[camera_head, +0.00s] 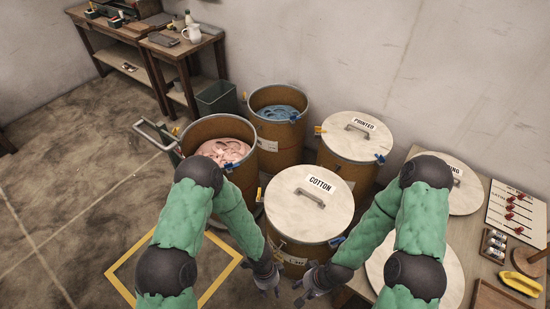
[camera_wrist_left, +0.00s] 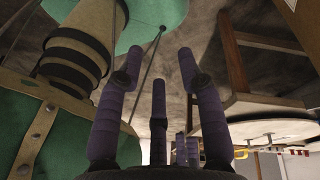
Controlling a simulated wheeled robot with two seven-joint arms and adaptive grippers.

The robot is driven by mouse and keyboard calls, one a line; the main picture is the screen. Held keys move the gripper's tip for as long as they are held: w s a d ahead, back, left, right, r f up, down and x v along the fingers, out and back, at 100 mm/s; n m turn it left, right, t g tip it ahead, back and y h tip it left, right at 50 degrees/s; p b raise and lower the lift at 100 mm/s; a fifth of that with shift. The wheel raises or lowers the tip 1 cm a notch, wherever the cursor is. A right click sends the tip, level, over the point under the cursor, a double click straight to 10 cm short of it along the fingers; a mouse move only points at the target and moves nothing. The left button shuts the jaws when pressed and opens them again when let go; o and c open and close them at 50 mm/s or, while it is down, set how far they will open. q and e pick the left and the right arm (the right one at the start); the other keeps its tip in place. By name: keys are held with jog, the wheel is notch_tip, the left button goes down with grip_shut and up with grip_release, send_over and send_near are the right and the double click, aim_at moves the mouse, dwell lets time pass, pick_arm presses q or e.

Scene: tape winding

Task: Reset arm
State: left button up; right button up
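My left gripper (camera_head: 268,284) hangs low in front of the barrel with the lid marked COTTON (camera_head: 310,204). Its dark fingers are spread and empty in the left wrist view (camera_wrist_left: 153,55). My right gripper (camera_head: 303,285) is close to its right, also low in front of that barrel. Its fingers look parted, with nothing seen between them. Both my green-sleeved arms reach forward and bend inward, so that the two grippers nearly meet. The grippers are small in the head view, and contact with the barrel cannot be told.
An open barrel of pink material (camera_head: 222,151) and one of blue material (camera_head: 279,112) stand behind. A lidded barrel marked PRINTED (camera_head: 357,138) is right of them. Floor at left is free.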

pick_arm(q)
jog(key=a+n+t+h+b, duration=0.2)
jog(key=a+n, duration=0.6)
jog(key=n, duration=1.3)
jog(key=shift+s+a+r+t+b, duration=0.2)
jog(key=shift+s+r+t+b, duration=0.25)
jog(key=shift+b, duration=0.3)
pick_arm(e)
notch_tip(320, 180, down, 4)
jog(key=shift+r, duration=0.1)
